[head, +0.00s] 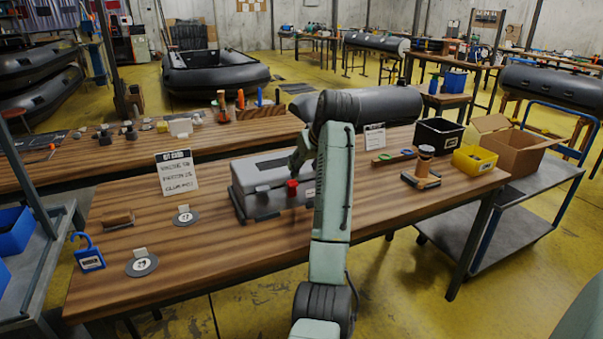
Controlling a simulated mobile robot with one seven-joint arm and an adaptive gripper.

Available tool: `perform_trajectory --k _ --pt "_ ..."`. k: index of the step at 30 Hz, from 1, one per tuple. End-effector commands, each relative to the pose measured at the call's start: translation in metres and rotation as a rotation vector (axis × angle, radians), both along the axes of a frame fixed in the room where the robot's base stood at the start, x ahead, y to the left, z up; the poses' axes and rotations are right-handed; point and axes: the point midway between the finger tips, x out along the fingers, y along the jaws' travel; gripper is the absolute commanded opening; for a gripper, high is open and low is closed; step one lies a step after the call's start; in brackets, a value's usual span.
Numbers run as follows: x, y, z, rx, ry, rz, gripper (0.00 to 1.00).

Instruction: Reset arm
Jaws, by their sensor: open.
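My pale green arm rises from the bottom middle and bends over the wooden workbench (230,262). My gripper (298,164) shows only in part, small and dark, beyond the upper arm. It is open, above or beside the right part of a grey case (262,178). I cannot tell whether it touches the case. A red knob-like piece (292,187) shows just below it. The arm hides part of the case's right side and the bench behind it.
A printed sign (177,172), round tags (141,265) and a blue padlock-shaped tag (88,256) are at left. A black bin (437,136), yellow bin (474,159) and open carton (517,146) are at right. A dark tube (385,104) lies behind. The bench front is mostly clear.

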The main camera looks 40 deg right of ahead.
Motion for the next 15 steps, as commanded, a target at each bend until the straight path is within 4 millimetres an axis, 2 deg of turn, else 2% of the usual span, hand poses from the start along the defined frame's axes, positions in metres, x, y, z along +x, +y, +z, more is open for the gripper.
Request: perform_trajectory --k 15 --pt "-0.0039 0.0009 0.0047 0.000 0.001 0.000 0.43"
